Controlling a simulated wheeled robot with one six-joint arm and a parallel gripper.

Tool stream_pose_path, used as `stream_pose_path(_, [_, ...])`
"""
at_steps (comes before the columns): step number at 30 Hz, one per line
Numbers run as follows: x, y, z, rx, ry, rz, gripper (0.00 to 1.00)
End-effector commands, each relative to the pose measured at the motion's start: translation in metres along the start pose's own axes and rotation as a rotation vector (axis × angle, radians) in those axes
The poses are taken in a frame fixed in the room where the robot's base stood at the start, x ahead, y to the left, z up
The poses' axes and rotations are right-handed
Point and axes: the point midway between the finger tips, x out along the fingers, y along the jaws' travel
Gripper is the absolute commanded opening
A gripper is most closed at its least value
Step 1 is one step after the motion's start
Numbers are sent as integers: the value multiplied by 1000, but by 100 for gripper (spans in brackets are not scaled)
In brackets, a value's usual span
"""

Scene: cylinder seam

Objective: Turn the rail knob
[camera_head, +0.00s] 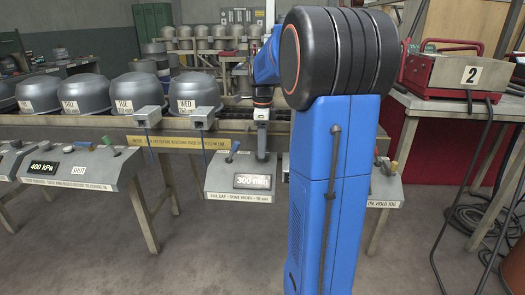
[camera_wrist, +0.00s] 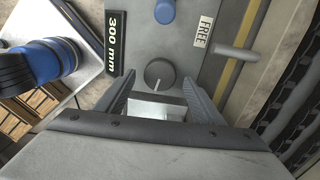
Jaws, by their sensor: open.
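The rail knob (camera_wrist: 158,72) is a dark round dial with a white pointer, on a grey panel (camera_wrist: 190,75) in the wrist view. The pointer is toward the lower part of the picture. My gripper (camera_wrist: 158,84) is open, with one finger on each side just below the knob in the picture; I cannot tell whether they touch it. In the head view my gripper (camera_head: 262,148) hangs over the panel (camera_head: 215,180) and hides the knob. The panel's display (camera_head: 253,182) reads 300 mm; it also shows in the wrist view (camera_wrist: 115,42).
A blue lever (camera_head: 232,150) stands on the panel left of my gripper. A FREE label (camera_wrist: 204,34) and a grey peg (camera_wrist: 237,54) are right of the knob in the wrist view. A 400 kPa console (camera_head: 75,165) and several grey domes (camera_head: 195,92) are at left.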

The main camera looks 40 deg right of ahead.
Motion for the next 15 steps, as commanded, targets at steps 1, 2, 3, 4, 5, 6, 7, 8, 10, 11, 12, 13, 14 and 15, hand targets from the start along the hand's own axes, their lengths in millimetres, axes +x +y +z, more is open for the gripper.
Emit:
stream_pose_path(1, [7,0,0,0,0,1,62])
stream_pose_path(2, [10,0,0,0,0,1,62])
stream_pose_path(3, [13,0,0,0,0,1,62])
stream_pose_path(4, [15,0,0,0,0,1,62])
stream_pose_path(5, [17,0,0,0,0,1,62])
stream_pose_path(6, [20,0,0,0,0,0,62])
stream_pose_path(7, [21,0,0,0,0,0,62])
stream_pose_path(8, [22,0,0,0,0,0,62])
stream_pose_path(10, [23,0,0,0,0,0,62])
stream_pose_path(11, [23,0,0,0,0,0,62])
stream_pose_path(12, [24,0,0,0,0,0,62])
stream_pose_path(13, [24,0,0,0,0,0,62])
stream_pose_path(14, [23,0,0,0,0,0,62])
stream_pose_path(15, [23,0,0,0,0,-1,62])
